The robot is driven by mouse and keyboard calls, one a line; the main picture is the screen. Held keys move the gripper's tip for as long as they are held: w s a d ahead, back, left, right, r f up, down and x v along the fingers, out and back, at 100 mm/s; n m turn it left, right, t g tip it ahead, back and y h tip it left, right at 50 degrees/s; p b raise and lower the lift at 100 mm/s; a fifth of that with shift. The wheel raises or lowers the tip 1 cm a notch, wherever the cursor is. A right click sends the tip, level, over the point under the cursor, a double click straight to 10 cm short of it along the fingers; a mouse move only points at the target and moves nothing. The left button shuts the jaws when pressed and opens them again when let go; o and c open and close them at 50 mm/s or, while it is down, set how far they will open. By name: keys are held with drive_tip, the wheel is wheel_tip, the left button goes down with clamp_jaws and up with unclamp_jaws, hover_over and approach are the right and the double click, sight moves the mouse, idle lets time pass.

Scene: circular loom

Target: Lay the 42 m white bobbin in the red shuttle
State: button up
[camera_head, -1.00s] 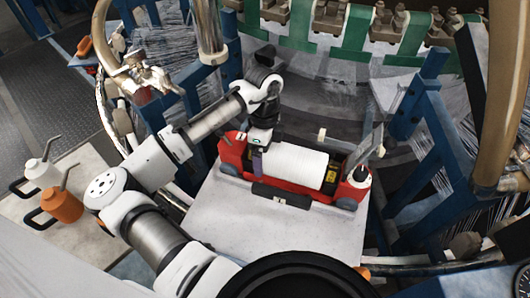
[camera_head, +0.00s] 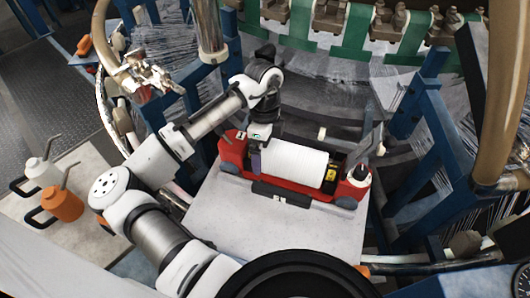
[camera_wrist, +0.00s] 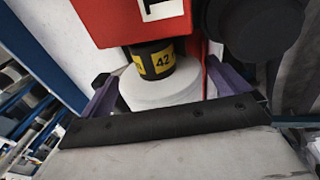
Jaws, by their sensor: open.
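The white bobbin (camera_head: 293,162) lies lengthwise in the red shuttle (camera_head: 232,150), between its two ends. A black core with a yellow label (camera_head: 330,173) shows at its right end. In the wrist view the label (camera_wrist: 158,60) reads 42, beside the white bobbin (camera_wrist: 155,92) and the red shuttle body (camera_wrist: 105,22). My gripper (camera_head: 258,158) is over the left part of the bobbin, pointing down. In the wrist view its purple fingers stand apart on either side of the bobbin (camera_wrist: 165,88). Whether they touch it cannot be told.
The shuttle stands at the back of a pale plate (camera_head: 270,225), whose front is clear. Blue loom posts (camera_head: 425,120) stand to the right. An orange can (camera_head: 62,204) and a white can (camera_head: 42,173) are at the far left.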

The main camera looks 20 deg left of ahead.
drive_tip(key=v, duration=1.2)
drive_tip(key=shift+r, duration=0.25)
idle(1.9)
